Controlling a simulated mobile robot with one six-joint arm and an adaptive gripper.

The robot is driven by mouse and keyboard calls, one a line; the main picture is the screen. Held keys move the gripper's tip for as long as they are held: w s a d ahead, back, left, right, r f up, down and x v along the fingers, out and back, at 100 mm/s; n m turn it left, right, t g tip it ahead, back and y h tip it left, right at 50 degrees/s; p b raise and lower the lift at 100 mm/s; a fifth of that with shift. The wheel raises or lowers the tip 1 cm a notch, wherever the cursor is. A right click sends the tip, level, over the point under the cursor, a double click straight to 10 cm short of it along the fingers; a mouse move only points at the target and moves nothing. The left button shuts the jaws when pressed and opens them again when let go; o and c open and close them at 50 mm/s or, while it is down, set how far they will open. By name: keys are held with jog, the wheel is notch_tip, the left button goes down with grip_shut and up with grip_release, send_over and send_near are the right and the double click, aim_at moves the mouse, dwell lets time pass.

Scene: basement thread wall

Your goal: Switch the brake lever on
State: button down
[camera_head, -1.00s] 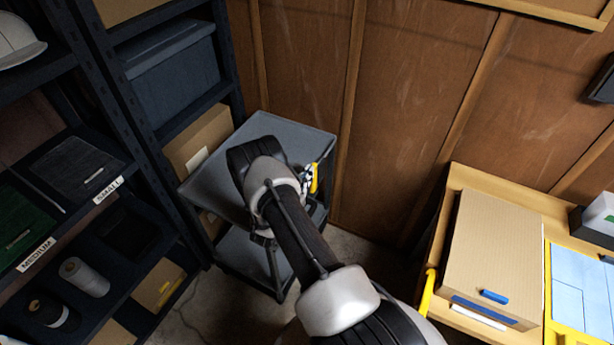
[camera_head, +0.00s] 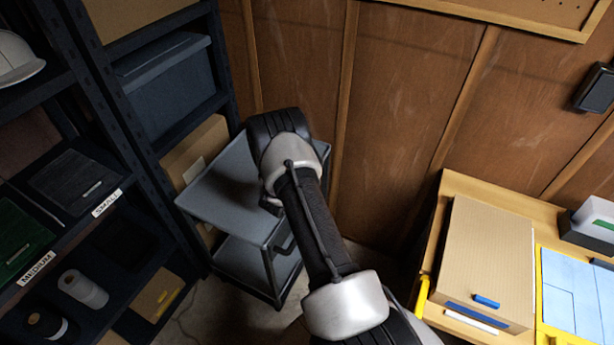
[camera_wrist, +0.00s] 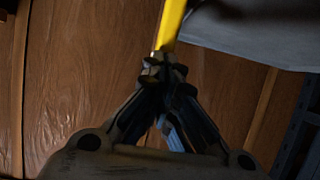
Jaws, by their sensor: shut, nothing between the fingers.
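A yellow bar (camera_wrist: 171,25), which looks like the brake lever, runs down from the top edge of the wrist view to my fingertips. My gripper (camera_wrist: 164,68) is shut, with nothing between its fingers. Its tips overlap the lower end of the bar in the picture; I cannot tell whether they touch it. The grey cart (camera_head: 225,190) stands below and behind my arm in the head view. My arm hides my gripper there, and no brake lever shows on the cart.
A dark shelf rack (camera_head: 160,130) with bins stands at the left. A wooden wall (camera_head: 405,130) closes off the back. A workbench with a cardboard box (camera_head: 485,255) and a yellow handle (camera_head: 423,296) is at the right. Some bare floor shows below the cart.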

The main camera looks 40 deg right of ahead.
jog(key=d, duration=0.1)
jog(key=w+d+f+b, duration=0.1)
jog(key=shift+d+g+y, duration=0.3)
jog(key=shift+d+y, duration=0.05)
jog(key=shift+y, duration=0.05)
jog(key=shift+w+d+f+b, duration=0.2)
jog(key=shift+w+d+b, duration=0.05)
jog(key=shift+d+b, duration=0.25)
jog(key=shift+d, duration=0.15)
jog(key=shift+w+d, duration=0.1)
jog(key=shift+d+r, duration=0.15)
jog(key=shift+r, duration=0.05)
jog(key=shift+r, duration=0.1)
